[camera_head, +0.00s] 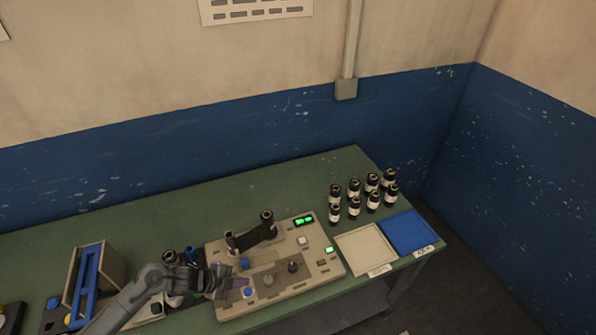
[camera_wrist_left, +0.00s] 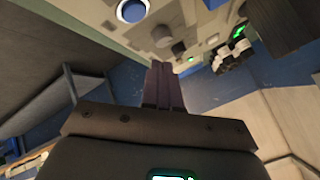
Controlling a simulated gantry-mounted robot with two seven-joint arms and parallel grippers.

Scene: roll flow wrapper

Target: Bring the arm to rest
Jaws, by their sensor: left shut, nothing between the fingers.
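My left arm comes in from the lower left in the head view. Its gripper (camera_head: 235,283) is over the front left part of the beige wrapper machine (camera_head: 325,272), close to a blue round button (camera_head: 248,292). In the left wrist view the two fingers (camera_wrist_left: 164,88) are together, with nothing between them. The blue button (camera_wrist_left: 132,10) also shows at the top of that view, apart from the fingertips. My right gripper is in neither view.
Several dark rolls with white labels (camera_head: 354,207) stand at the table's back right. A cream tray (camera_head: 366,250) and a blue tray (camera_head: 408,232) lie in front of them. A blue-framed holder (camera_head: 88,280) stands at the left. The green table (camera_head: 150,222) is clear at the back left.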

